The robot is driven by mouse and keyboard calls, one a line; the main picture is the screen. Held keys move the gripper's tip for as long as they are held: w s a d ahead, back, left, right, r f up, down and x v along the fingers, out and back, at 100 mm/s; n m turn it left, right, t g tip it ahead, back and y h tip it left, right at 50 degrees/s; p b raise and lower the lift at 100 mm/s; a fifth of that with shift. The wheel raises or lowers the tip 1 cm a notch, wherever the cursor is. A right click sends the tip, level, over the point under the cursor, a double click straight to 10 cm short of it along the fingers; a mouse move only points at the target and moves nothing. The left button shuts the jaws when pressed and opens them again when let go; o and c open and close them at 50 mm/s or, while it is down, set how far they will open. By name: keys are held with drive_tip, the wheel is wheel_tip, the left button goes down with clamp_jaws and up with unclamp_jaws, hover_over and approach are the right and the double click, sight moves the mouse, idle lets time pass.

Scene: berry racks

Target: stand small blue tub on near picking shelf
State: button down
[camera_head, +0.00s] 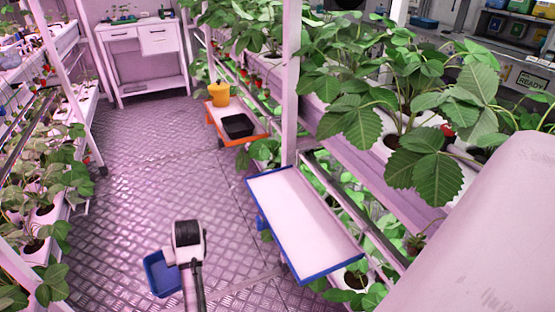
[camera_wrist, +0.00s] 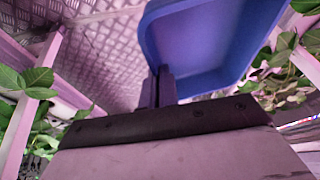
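The small blue tub (camera_head: 156,276) is held off the diamond-plate floor, at the left of my gripper (camera_head: 180,256) in the head view. In the wrist view the tub (camera_wrist: 210,45) fills the upper middle, and my gripper's dark fingers (camera_wrist: 159,80) are close together on its rim. The tub looks empty. The near picking shelf (camera_head: 300,222) is a pale tray with a blue edge, to the right of my gripper and the tub. Its top is bare. The tub is apart from it.
Strawberry plants (camera_head: 400,130) overhang at the right of the near shelf. A left rack (camera_head: 75,130) lines the aisle. The middle floor (camera_head: 160,180) is clear.

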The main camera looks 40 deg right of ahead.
drive_tip(key=w+d+r+m+h, duration=0.1)
drive_tip(key=d+r+m, duration=0.1)
drive_tip(key=d+r, duration=0.9)
wheel_tip(320, 180, up, 24)
drive_tip(key=m+h+b, duration=0.1)
drive_tip(key=m, duration=0.3)
hover_over(307, 202)
drive_tip(key=s, duration=0.2)
drive_tip(key=f, duration=0.6)
drive_tip(key=f+p, duration=0.1)
drive_tip(key=f, duration=1.2)
drive_tip(key=shift+a+f, duration=0.4)
drive_tip(key=shift+f, duration=0.2)
drive_tip(key=c, duration=1.7)
unclamp_jaws()
drive_tip(key=shift+r, duration=0.1)
